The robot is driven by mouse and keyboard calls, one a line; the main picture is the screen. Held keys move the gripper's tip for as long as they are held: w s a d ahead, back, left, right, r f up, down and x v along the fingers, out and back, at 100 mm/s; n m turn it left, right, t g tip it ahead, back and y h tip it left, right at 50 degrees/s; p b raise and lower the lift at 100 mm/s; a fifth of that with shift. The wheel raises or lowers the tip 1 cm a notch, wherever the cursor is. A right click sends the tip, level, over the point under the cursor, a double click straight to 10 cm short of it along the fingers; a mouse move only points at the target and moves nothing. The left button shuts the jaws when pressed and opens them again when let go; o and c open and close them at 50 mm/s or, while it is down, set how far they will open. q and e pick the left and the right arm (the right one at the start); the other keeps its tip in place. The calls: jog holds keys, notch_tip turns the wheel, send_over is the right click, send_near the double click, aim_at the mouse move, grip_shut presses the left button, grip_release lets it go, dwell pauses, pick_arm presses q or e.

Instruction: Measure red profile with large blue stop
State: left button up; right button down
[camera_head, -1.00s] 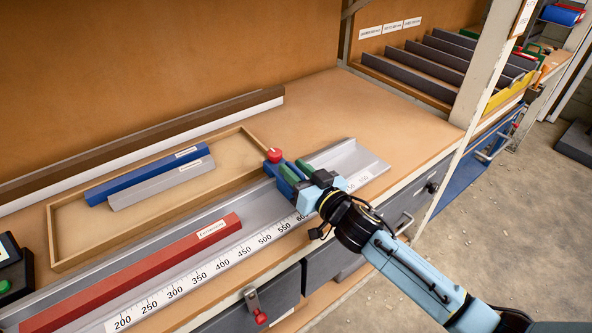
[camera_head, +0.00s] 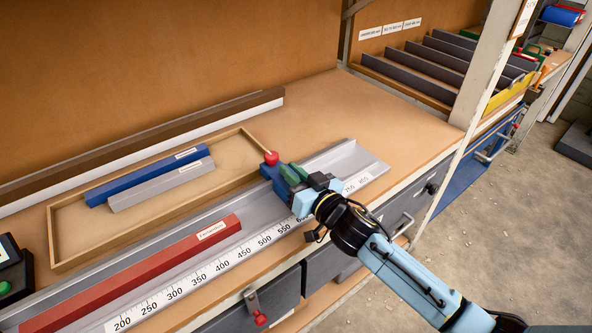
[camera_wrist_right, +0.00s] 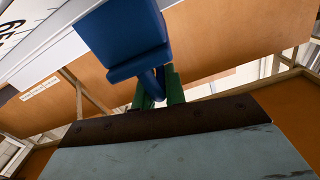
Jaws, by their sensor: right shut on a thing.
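The red profile (camera_head: 150,268) lies lengthwise in the grey measuring channel, above the number scale (camera_head: 222,262). The blue stop (camera_head: 272,173), with a red knob on top, sits on the channel to the right of the profile's right end, with a clear gap between them. My right gripper (camera_head: 290,176) is shut on the stop from the right, its green fingers beside the blue body. In the right wrist view the blue stop (camera_wrist_right: 135,38) shows in front of the green fingers (camera_wrist_right: 158,92). My left gripper is not in view.
A wooden tray (camera_head: 52,238) behind the channel holds a blue bar (camera_head: 145,176) and a grey bar (camera_head: 160,185). A red-handled clamp (camera_head: 254,304) is at the front edge. Grey dividers (camera_head: 410,75) stand at the back right. The table's right part is clear.

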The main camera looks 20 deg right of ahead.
jog(key=s+a, duration=0.1)
jog(key=a, duration=0.4)
jog(key=s+a, duration=0.2)
jog(key=a, duration=0.3)
jog(key=s+a, duration=0.2)
jog(key=a, duration=0.3)
jog(key=shift+s, duration=0.25)
jog(key=shift+a, duration=0.15)
jog(key=c, duration=1.5)
grip_release()
jog(key=shift+a, duration=0.1)
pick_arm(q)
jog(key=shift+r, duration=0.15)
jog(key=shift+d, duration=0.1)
pick_arm(e)
jog(key=shift+s, duration=0.1)
jog(key=shift+s, duration=0.2)
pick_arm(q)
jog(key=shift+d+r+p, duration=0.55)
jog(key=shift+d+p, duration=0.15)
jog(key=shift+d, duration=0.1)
pick_arm(e)
jog(key=v, duration=1.3)
jog(key=shift+r, duration=0.1)
